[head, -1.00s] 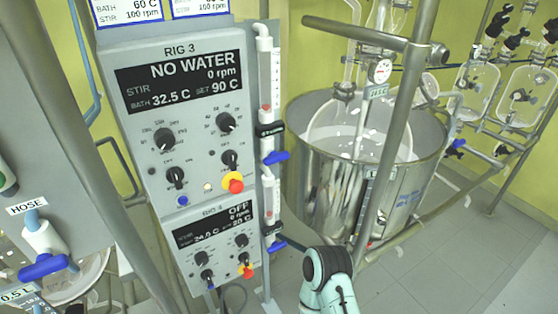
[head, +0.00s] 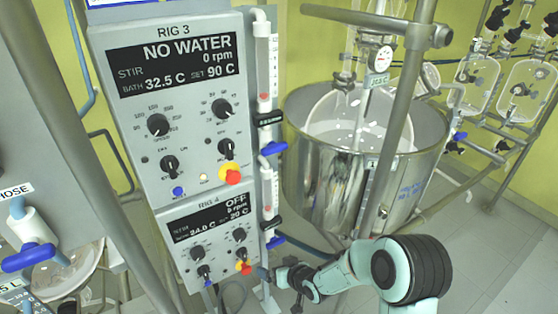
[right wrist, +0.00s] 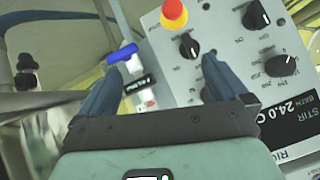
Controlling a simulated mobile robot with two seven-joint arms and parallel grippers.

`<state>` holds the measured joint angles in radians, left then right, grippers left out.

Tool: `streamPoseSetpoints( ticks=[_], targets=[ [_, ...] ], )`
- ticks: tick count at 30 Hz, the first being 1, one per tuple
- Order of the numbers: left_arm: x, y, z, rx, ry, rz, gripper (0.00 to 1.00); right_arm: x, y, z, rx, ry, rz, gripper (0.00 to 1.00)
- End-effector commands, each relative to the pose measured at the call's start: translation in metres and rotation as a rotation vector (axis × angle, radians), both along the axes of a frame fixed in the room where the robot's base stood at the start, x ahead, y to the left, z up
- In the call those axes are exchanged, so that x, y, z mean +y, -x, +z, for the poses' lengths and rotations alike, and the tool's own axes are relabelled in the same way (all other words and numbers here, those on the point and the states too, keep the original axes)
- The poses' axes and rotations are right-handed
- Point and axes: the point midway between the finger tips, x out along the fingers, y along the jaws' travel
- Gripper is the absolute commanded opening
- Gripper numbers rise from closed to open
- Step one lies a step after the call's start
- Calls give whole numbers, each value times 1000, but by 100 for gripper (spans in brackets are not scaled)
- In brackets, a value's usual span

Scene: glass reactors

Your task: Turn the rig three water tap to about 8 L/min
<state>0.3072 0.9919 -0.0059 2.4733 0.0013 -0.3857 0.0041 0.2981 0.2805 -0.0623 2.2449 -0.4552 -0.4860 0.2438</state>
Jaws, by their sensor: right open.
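The rig three water tap is a blue lever (head: 273,148) below a black tag, on the flow tube at the right edge of the Rig 3 panel (head: 200,130). The panel's display (head: 175,65) reads NO WATER, 0 rpm. My right gripper (head: 268,275) is low, beside the bottom of the Rig 4 panel and below the rig three tap, apart from it. In the right wrist view the open, empty fingers (right wrist: 160,66) face the Rig 4 panel (right wrist: 225,40). A blue tap (right wrist: 122,53), apparently Rig 4's, shows by the left finger. My left gripper is out of view.
The Rig 4 tap (head: 275,241) sits directly below on the same column. A red stop button (head: 233,177) and knobs are close to the left. A steel bath (head: 330,180) and a slanting pole (head: 398,130) stand to the right. A hose tap (head: 28,257) is at far left.

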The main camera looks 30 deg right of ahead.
Motion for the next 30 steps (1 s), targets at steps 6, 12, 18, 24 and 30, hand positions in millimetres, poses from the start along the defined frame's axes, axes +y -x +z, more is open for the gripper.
streamPoseSetpoints(
  ticks=[6,12,18,24,30],
  targets=[
    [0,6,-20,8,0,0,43,-64,-26,187,-427,186,-12,100],
    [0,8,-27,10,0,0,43,-83,-5,292,-636,300,-9,100],
    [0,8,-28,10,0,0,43,-86,-2,317,-683,329,-5,100],
    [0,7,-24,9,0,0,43,-88,-34,316,-680,326,-5,100],
    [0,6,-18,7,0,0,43,-90,-78,315,-679,326,-5,100]
  ],
)
